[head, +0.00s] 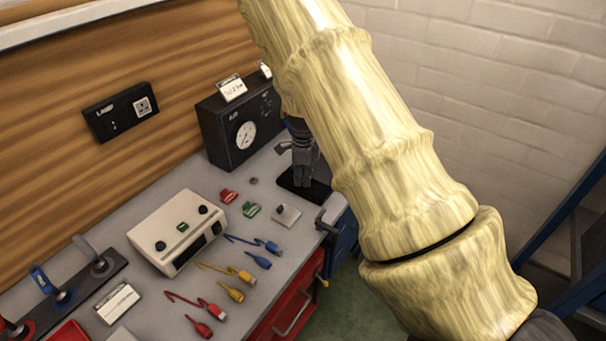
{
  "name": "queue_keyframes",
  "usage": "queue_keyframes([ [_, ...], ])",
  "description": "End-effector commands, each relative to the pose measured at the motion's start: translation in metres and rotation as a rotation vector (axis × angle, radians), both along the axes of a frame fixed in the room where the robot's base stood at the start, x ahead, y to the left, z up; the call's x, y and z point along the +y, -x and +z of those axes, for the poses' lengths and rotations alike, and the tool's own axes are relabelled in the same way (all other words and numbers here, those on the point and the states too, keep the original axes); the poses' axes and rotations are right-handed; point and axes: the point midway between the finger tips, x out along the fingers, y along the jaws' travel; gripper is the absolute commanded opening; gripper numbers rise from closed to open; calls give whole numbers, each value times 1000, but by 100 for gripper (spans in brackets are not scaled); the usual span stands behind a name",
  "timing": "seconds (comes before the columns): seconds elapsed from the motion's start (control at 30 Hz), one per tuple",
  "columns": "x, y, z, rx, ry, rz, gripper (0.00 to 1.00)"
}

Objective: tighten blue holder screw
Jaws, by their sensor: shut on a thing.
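A blue holder (45,285) stands on a dark rail at the left, between a grey holder (88,252) and a red one cut by the left edge. My pale arm hides the area right of the gripper.
A white device (177,232), red and green blocks, and blue, yellow and red cables (240,275) lie on the grey bench (150,300). A vise-like clamp (328,220) sits at the right edge.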

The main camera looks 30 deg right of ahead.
Motion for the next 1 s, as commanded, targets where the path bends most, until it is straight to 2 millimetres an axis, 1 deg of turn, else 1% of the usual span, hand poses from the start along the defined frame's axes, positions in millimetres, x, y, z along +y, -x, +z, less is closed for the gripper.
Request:
queue_keyframes([
  [0.03, -2, -4, 6, -9, 6, -35, 0],
  [0.2, -3, -4, 6, -9, 5, -141, 0],
  [0.4, -3, -4, 5, -9, 5, -221, 0],
  [0.6, -2, -4, 5, -10, 4, -256, 0],
  [1.0, -3, -4, 5, -10, 4, -262, 0],
])
